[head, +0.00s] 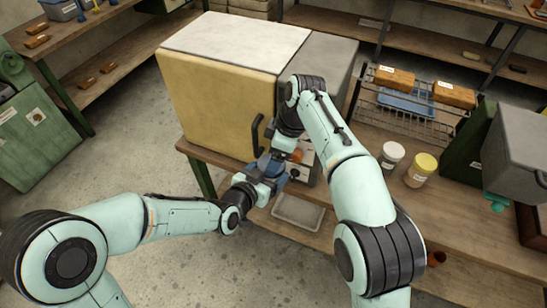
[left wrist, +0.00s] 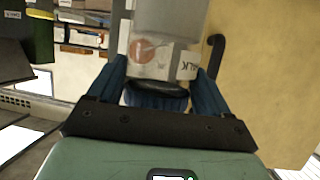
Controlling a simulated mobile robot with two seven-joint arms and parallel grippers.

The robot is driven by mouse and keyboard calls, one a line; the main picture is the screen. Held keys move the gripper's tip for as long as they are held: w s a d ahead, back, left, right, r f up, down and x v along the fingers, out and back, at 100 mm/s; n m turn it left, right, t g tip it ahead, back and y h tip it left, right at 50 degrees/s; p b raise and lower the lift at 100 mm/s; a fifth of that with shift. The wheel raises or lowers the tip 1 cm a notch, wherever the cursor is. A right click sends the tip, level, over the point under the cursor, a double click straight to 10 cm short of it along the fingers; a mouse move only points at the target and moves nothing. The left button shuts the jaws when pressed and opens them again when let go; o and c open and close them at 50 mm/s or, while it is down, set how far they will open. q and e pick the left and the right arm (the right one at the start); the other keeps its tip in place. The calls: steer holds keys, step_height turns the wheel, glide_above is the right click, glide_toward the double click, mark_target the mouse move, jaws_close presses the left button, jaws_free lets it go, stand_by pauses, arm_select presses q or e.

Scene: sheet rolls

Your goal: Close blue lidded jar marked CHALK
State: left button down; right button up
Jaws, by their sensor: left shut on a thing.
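My left gripper (head: 268,175) is in front of the yellow-sided cabinet. In the left wrist view its blue fingers (left wrist: 158,85) are shut on the CHALK jar (left wrist: 155,97), a dark blue body between them. My right gripper (head: 285,145) comes down over the same spot, close to the left one. Its fingertips are hidden, so I cannot tell its opening. Whether the lid is on the jar is hidden by the grippers.
The cabinet (head: 215,98) with a black handle stands right behind the grippers. A grey tray (head: 298,212) lies below on a lower shelf. On the right bench are a white-lidded jar (head: 391,156), a yellow-lidded jar (head: 420,170) and a wire rack (head: 400,108).

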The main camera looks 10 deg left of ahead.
steer(key=shift+x, duration=1.35)
steer(key=c, duration=0.8)
steer(key=shift+m+t, duration=0.5)
steer(key=shift+m, duration=1.2)
steer(key=o, duration=1.1)
steer(key=shift+s+a, duration=0.1)
